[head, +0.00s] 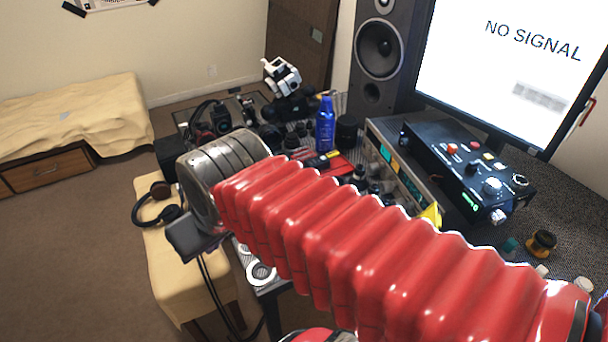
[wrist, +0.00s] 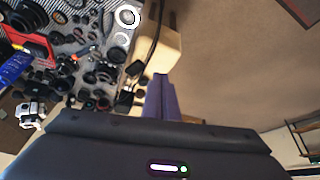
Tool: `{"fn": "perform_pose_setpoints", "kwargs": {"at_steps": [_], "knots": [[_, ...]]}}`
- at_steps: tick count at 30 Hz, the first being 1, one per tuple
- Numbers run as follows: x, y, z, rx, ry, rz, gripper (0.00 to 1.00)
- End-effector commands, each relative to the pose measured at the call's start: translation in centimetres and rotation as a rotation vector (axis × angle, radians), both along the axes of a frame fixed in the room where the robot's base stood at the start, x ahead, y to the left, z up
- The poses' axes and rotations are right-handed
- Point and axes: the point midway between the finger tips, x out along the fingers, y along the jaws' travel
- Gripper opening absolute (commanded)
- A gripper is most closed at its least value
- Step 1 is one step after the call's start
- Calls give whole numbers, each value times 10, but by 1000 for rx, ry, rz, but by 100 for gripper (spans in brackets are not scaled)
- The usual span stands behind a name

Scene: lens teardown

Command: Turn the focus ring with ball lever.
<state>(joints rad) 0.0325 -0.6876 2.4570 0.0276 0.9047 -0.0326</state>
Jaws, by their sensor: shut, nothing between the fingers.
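My gripper (wrist: 161,78) shows in the wrist view as two dark purplish fingers pressed together with nothing between them. In the head view my red arm and grey wrist block much of the table, and I cannot make out the fingers there. Many dark lens parts (wrist: 104,74) lie on the table in the wrist view. A red mat (wrist: 38,42) with a dark round lens part lies at the upper left. I cannot tell which part is the focus ring, and no ball lever is clear.
A blue bottle (head: 325,125) stands among the parts near a white device (head: 282,76). Headphones (head: 157,205) lie on a beige-covered bench (head: 165,264) left of the table. A speaker (head: 381,50), a monitor (head: 510,60) and a control box (head: 468,172) stand right. The floor at left is open.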

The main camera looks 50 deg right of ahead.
Motion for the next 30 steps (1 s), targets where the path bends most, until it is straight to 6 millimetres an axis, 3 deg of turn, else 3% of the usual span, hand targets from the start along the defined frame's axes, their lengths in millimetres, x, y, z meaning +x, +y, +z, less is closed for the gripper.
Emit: {"fn": "perform_pose_setpoints", "kwargs": {"at_steps": [5, 14, 23, 30], "knots": [[28, -11, 3, 28, 42, -8, 0], [82, -51, 0, 94, 93, -32, 0], [133, -109, -14, 169, 111, -58, 0], [166, -167, -36, 233, 106, -82, 0]]}}
